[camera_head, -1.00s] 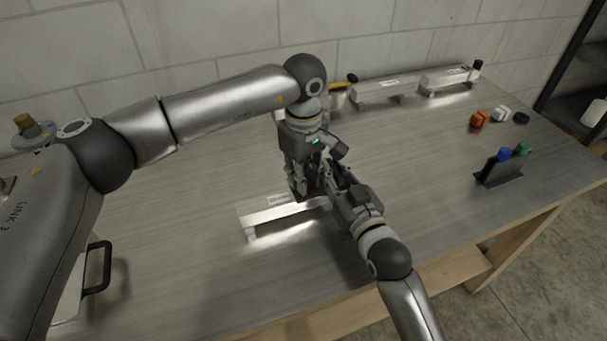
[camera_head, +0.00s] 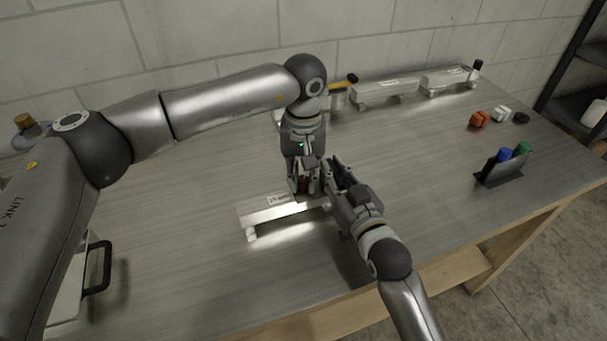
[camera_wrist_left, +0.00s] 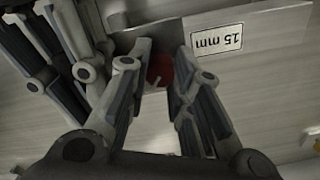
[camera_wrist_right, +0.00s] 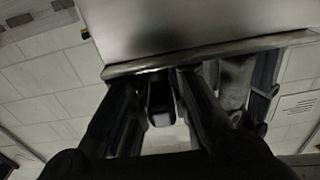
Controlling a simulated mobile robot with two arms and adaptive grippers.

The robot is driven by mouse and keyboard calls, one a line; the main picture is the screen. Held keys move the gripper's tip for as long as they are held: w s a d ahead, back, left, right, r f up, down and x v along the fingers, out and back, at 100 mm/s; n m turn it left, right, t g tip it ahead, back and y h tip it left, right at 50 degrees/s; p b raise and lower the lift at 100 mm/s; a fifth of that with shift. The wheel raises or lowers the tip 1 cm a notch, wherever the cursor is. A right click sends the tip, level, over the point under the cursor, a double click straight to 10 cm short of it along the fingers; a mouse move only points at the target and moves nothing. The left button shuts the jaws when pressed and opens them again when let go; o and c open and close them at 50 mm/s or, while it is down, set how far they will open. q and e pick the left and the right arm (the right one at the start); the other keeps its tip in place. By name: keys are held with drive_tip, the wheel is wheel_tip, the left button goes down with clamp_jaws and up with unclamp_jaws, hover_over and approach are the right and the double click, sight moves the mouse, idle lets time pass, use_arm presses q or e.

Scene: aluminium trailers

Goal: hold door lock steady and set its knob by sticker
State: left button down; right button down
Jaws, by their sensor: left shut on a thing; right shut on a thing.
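The door lock (camera_head: 262,214) is a pale aluminium bar on short feet on the table, with a white sticker (camera_head: 279,199) on top. In the left wrist view the sticker (camera_wrist_left: 217,41) reads "15 mm", upside down. My left gripper (camera_head: 303,188) points down at the lock's right part and is shut on its red knob (camera_wrist_left: 160,70), mostly hidden by the fingers. My right gripper (camera_head: 329,168) reaches in from the lower right, beside the left one. In the right wrist view its fingers (camera_wrist_right: 156,82) are shut at the edge of the metal lock (camera_wrist_right: 190,28).
Two similar aluminium bars (camera_head: 384,90) (camera_head: 449,80) stand along the wall. A cup with a yellow-handled tool (camera_head: 342,84) is beside them. Orange (camera_head: 479,119) and white (camera_head: 501,113) blocks and a dark holder with blue and green items (camera_head: 501,169) are at right.

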sight(303, 179)
use_arm(q)
drive_tip(key=shift+m, duration=0.4)
drive_tip(key=c, duration=1.3)
unclamp_jaws()
drive_tip(key=shift+o, duration=0.2)
drive_tip(key=shift+d, duration=0.1)
drive_tip(key=shift+r, duration=4)
drive_tip(key=shift+a, duration=0.2)
